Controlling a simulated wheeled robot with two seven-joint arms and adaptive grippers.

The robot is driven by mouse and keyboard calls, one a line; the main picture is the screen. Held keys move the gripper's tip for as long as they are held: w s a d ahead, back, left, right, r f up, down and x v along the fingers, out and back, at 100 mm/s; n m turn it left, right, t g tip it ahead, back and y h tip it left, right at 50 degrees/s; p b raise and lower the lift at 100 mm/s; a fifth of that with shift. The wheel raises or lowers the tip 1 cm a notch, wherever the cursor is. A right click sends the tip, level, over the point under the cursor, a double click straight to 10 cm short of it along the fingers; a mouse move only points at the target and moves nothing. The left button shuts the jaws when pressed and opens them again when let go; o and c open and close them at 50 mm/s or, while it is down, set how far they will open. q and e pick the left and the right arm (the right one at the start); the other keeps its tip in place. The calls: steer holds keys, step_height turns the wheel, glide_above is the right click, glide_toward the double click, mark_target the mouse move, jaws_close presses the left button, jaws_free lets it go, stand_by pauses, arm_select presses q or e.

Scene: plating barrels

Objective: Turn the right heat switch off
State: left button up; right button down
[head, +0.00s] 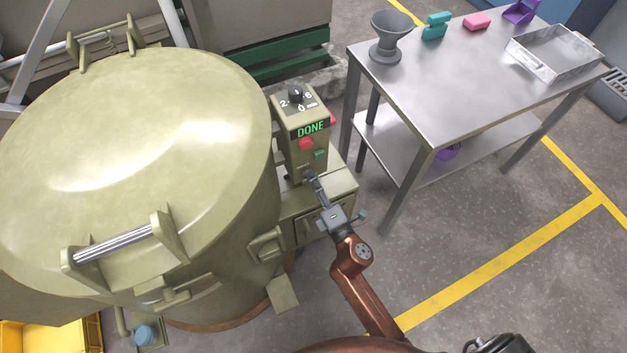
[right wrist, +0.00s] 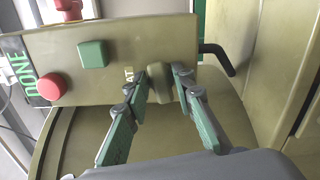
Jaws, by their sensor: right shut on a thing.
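The control box (head: 304,138) stands on the right side of the big olive barrel (head: 140,130). Its green display reads DONE. Below are a red button (head: 306,144) and a green button (head: 320,154). My right gripper (head: 310,177) is at the bottom of the box's front. In the right wrist view, my right gripper (right wrist: 166,80) is shut on the olive heat switch knob (right wrist: 160,82), with a fingertip on each side. The label beside it is partly hidden; only "AT" shows. The knob is hidden by the gripper in the head view. My left gripper is out of view.
A metal table (head: 450,80) at the right holds a grey funnel (head: 390,38), a teal item (head: 436,25), a pink block (head: 477,21) and a metal tray (head: 553,52). A black bent handle (right wrist: 220,56) sticks out near the knob.

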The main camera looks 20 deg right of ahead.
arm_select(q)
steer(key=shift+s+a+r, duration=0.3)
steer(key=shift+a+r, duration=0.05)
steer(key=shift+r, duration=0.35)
arm_select(e)
steer(key=shift+f+m, duration=0.1)
steer(key=shift+m, duration=1.1)
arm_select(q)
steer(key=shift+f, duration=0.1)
arm_select(e)
steer(key=c, duration=1.8)
jaws_free()
steer(key=shift+c, duration=0.2)
